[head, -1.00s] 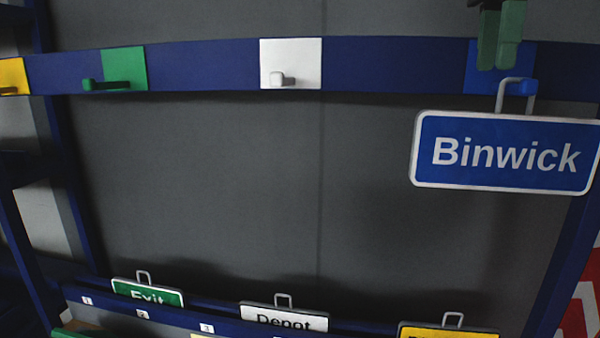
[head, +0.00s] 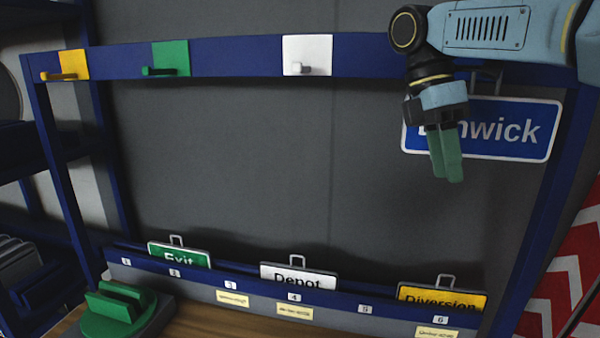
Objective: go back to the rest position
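The blue Binwick sign (head: 515,128) hangs at the right end of the blue rail, partly hidden behind my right gripper. My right gripper (head: 446,178) points down in front of the sign's left part. Its two green fingers are close together with nothing seen between them. The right arm comes in from the top right. My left gripper is not in view.
The rail (head: 235,57) carries a yellow hook (head: 70,66), a green hook (head: 170,59) and a white hook (head: 307,56), all bare. Below, a green Exit sign (head: 180,255), a white Depot sign (head: 298,277) and a yellow Diversion sign (head: 441,298) stand in a slotted rack.

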